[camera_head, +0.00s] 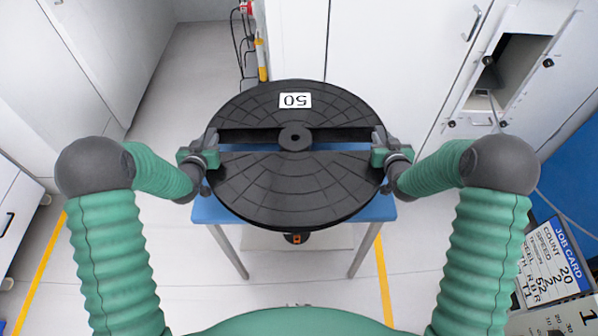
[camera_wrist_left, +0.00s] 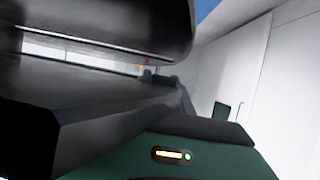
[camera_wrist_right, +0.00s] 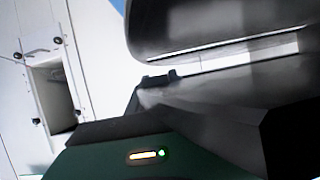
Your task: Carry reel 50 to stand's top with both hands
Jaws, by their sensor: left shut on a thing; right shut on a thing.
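Reel 50 is a large black disc (camera_head: 290,185) with a white label reading 50, upside down in the head view, and a hub at its centre. A slot crosses its middle. My left gripper (camera_head: 212,148) is shut on its left side and my right gripper (camera_head: 380,147) is shut on its right side. The reel is over a blue-topped stand (camera_head: 215,211) with metal legs, which it mostly hides. I cannot tell whether the reel touches the top. Dark reel parts fill much of the left wrist view (camera_wrist_left: 100,100) and right wrist view (camera_wrist_right: 220,100).
White cabinets (camera_head: 395,60) stand behind, one with an open recess (camera_head: 507,68) at right. A job card (camera_head: 550,262) is at lower right. A yellow post with cables (camera_head: 261,58) stands behind the reel. Grey floor with yellow lines (camera_head: 40,275) is clear at left.

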